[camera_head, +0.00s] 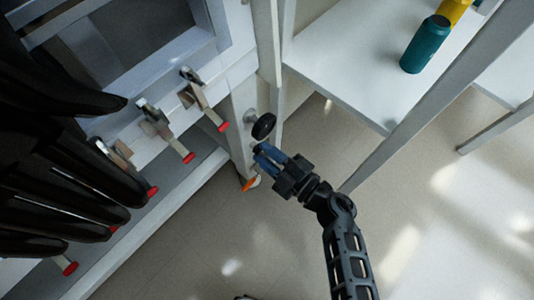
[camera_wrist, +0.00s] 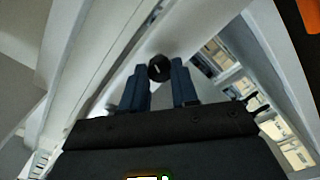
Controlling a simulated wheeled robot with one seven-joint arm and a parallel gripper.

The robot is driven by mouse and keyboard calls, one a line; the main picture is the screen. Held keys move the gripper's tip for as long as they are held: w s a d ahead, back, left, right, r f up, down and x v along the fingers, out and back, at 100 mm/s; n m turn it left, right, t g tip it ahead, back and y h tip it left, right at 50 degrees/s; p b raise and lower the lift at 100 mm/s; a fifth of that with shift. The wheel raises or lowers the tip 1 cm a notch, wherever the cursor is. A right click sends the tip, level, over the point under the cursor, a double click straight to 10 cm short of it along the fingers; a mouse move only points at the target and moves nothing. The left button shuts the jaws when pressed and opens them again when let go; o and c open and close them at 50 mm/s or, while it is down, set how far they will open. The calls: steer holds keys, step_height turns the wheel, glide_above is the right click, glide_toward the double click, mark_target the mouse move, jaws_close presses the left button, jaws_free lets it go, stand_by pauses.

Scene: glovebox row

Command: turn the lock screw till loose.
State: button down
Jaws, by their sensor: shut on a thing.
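The lock screw (camera_wrist: 159,68) shows in the wrist view as a round black knob with a white mark on its face. It sits between the tips of the two blue fingers of my gripper (camera_wrist: 159,84), which are shut on it. In the head view a black round knob (camera_head: 263,126) stands out from the pale frame post, close by the fingertips of my gripper (camera_head: 263,154). The head view does not clearly show the contact, and the screw's thread is hidden.
Several red-tipped toggle clamps (camera_head: 188,157) line the glovebox edge at left, beside black gloves (camera_head: 60,160). An orange piece (camera_head: 250,183) is just below the fingers. A white shelf (camera_head: 345,65) holds a teal bottle (camera_head: 425,44) at upper right. Open floor lies below.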

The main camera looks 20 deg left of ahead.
steer(key=n, duration=0.5)
steer(key=shift+n, duration=0.3)
steer(key=n, duration=1.1)
steer(key=shift+f+n, duration=0.1)
steer(key=shift+n, duration=0.3)
steer(key=n, duration=0.5)
steer(key=shift+n, duration=0.3)
steer(key=c, duration=0.9)
jaws_free()
steer(key=shift+o, duration=0.2)
steer(key=shift+d, duration=0.1)
steer(key=p+v, duration=0.1)
steer(key=v, duration=0.6)
steer(key=shift+s+d+p, duration=0.15)
steer(key=shift+d+p, duration=0.15)
steer(key=shift+p, duration=0.05)
